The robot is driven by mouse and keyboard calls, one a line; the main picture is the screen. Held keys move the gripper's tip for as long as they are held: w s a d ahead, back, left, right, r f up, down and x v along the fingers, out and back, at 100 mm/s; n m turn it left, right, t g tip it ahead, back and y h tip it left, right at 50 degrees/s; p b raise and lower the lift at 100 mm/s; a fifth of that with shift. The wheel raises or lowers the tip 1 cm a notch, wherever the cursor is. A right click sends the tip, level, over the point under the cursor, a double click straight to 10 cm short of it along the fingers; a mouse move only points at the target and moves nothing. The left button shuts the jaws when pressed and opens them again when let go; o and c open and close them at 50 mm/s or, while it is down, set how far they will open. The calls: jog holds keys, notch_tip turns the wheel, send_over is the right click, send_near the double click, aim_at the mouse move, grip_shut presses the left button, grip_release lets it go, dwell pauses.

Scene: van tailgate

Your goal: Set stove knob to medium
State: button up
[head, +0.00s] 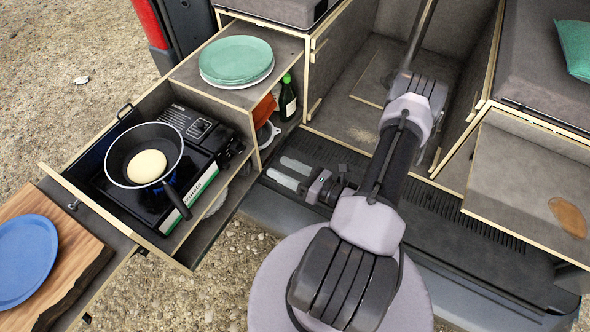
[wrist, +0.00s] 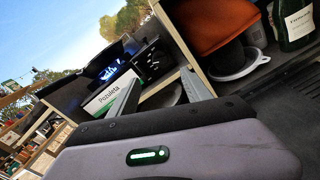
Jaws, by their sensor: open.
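The portable gas stove (head: 196,191) is black and sits in the pulled-out drawer at the left of the head view. Blue flame shows under the pan. In the wrist view the stove's lettered white-and-green front (wrist: 108,98) and the blue flame show tilted. I cannot clearly make out the stove knob or its setting in either view. My gripper (head: 282,171) is open and empty, to the right of the stove and apart from it. In the wrist view the two fingers of my gripper (wrist: 162,90) point toward the stove and the shelf.
A black pan (head: 124,152) with a pale round pancake (head: 147,166) stands on the stove. The drawer wall (head: 130,232) rims it. A shelf with green plates (head: 236,60), a bottle (head: 287,98) and an orange item (head: 264,108) stands behind. A blue plate (head: 27,258) lies left.

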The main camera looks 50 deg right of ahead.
jog(key=v, duration=0.4)
jog(key=shift+s+d, duration=0.1)
jog(key=shift+s, duration=0.15)
jog(key=w+a+r+n+g+y, duration=0.3)
jog(key=a+r+n+g+y, duration=0.4)
jog(key=a+r+n+g, duration=0.9)
jog(key=s+a+r+n+t+h, duration=0.1)
jog(key=s+a+r+n+h, duration=0.1)
jog(key=r+n+h, duration=0.1)
jog(key=s+a+r+n+t+h+b, duration=0.1)
jog(key=s+a+r+n+t+h, duration=0.1)
jog(key=r+n, duration=0.4)
jog(key=s+a+r+n+t+h, duration=0.1)
jog(key=s+a+r+n+h, duration=0.2)
jog(key=n, duration=0.5)
jog(key=shift+a+r+h, duration=0.2)
jog(key=shift+r+h, duration=0.6)
jog(key=shift+r, duration=0.1)
